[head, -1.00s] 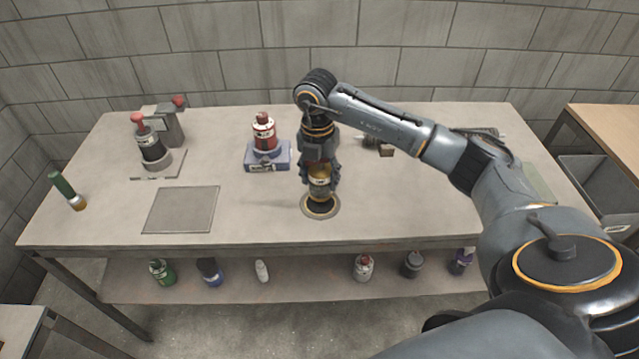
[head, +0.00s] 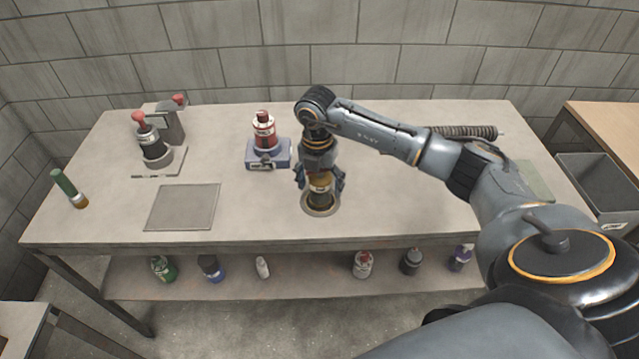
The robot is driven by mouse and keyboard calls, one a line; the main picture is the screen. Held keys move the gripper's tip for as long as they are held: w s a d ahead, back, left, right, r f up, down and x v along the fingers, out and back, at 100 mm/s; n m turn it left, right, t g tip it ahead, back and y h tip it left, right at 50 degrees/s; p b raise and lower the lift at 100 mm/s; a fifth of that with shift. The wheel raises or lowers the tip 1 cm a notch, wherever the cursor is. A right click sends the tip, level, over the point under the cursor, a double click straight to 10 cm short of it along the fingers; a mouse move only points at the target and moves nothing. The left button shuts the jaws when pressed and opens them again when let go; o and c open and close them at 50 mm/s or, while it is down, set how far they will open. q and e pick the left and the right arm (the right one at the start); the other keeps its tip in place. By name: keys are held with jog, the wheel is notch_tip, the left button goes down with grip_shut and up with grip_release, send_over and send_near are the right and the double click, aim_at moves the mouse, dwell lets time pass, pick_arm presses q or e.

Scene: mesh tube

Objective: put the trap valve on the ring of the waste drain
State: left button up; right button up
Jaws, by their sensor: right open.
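The trap valve (head: 320,193), a yellow-brown cylinder with a pale label, stands upright at the ring of the waste drain (head: 321,211), a round tan rim set in the bench top near its front edge. The valve's lower end is at the ring and covers most of the dark hole; I cannot tell whether it is fully seated. My right gripper (head: 319,184) points straight down around the valve's upper part, with its fingers open on either side. The gripper hides the valve's top. My left gripper is not in view.
A red bottle (head: 264,131) on a blue block (head: 269,154) stands left of my right arm. A ribbed tube (head: 464,132) lies behind my arm. Several bottles stand on the lower shelf.

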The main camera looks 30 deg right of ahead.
jog(key=shift+r, duration=0.15)
jog(key=shift+r, duration=0.2)
jog(key=r+b, duration=0.1)
jog(key=r, duration=1)
jog(key=shift+a+r+b, duration=0.2)
jog(key=shift+r+b, duration=0.15)
